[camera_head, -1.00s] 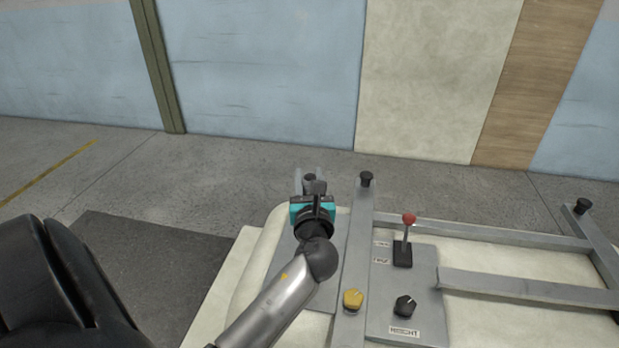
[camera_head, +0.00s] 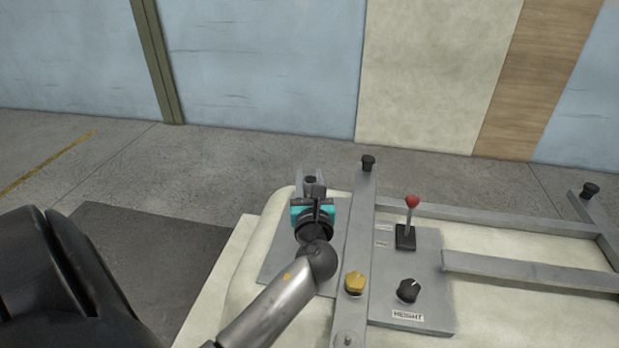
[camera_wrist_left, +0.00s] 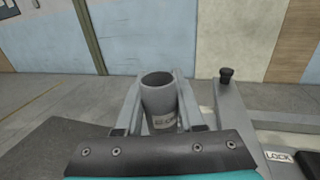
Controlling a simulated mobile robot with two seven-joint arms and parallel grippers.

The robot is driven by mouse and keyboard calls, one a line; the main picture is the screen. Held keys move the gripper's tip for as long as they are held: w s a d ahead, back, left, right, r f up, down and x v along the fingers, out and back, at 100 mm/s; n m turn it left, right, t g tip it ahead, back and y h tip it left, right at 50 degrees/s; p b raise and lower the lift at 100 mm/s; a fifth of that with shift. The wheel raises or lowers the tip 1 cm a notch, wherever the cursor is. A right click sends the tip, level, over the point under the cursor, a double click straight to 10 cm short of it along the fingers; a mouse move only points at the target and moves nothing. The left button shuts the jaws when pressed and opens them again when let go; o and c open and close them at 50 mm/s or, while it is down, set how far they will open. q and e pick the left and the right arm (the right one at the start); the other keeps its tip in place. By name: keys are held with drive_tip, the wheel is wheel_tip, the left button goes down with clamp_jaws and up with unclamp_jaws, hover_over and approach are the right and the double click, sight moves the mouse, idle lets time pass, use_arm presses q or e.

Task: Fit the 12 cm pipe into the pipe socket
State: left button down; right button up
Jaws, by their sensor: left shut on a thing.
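My left gripper (camera_head: 311,184) is shut on a grey pipe. In the left wrist view the pipe (camera_wrist_left: 159,100) stands roughly upright between the two fingers, its round open end up and a small label on its side. In the head view the pipe (camera_head: 310,180) is small and partly covered by the gripper. The gripper is over the far left part of the cream shell, left of a grey metal rail. The pipe's lower end is hidden, and I cannot make out the socket. My right gripper is not in view.
The grey rail frame (camera_head: 358,235) lies on the cream shell (camera_head: 262,232), with black knobs (camera_head: 368,163) standing up. Open floor lies beyond.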

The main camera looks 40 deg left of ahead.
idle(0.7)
use_arm(q)
drive_tip(key=shift+p, duration=0.75)
idle(0.9)
drive_tip(key=shift+f+b, duration=1.7)
drive_tip(key=shift+f, duration=0.5)
drive_tip(key=shift+f, duration=0.25)
drive_tip(key=shift+c, duration=2.2)
unclamp_jaws()
